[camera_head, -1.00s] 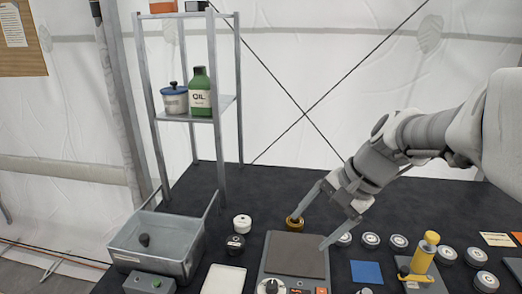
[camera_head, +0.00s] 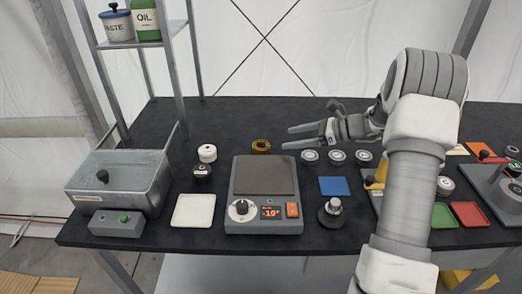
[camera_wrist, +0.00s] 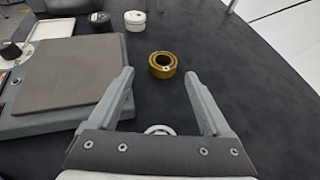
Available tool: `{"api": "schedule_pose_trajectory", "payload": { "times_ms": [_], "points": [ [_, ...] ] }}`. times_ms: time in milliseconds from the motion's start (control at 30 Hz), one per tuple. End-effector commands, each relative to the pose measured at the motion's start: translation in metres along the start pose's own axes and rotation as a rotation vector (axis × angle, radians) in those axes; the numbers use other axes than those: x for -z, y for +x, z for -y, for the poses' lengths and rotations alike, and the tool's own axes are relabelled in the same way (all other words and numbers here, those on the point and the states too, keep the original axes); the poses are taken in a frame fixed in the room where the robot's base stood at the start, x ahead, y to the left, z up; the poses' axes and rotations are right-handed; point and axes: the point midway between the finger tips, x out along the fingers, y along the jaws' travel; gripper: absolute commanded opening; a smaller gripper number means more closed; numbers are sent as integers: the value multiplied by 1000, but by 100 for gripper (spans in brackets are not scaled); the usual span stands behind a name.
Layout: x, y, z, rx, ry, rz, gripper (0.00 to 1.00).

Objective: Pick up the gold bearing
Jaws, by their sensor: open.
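The gold bearing (camera_head: 261,146) is a small ring lying on the black table, just behind the hot plate.
The hot plate (camera_head: 265,175) stands in front of the bearing. A white jar (camera_head: 207,153) and a black jar (camera_head: 202,171) stand to the left. Several silver-topped round pieces (camera_head: 337,157) sit right, under the gripper's side. A metal basin (camera_head: 120,180) is at the far left.

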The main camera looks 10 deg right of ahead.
Motion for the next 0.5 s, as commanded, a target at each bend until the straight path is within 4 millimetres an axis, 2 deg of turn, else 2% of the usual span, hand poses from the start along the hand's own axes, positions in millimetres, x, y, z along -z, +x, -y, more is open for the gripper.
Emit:
{"api": "schedule_pose_trajectory", "payload": {
  "times_ms": [167, 400, 500],
  "points": [
    [9, 10, 6, 12, 34, 22, 82],
    [8, 52, 6, 11, 34, 21, 82],
    [8, 63, 7, 13, 33, 20, 82]
  ]
}}
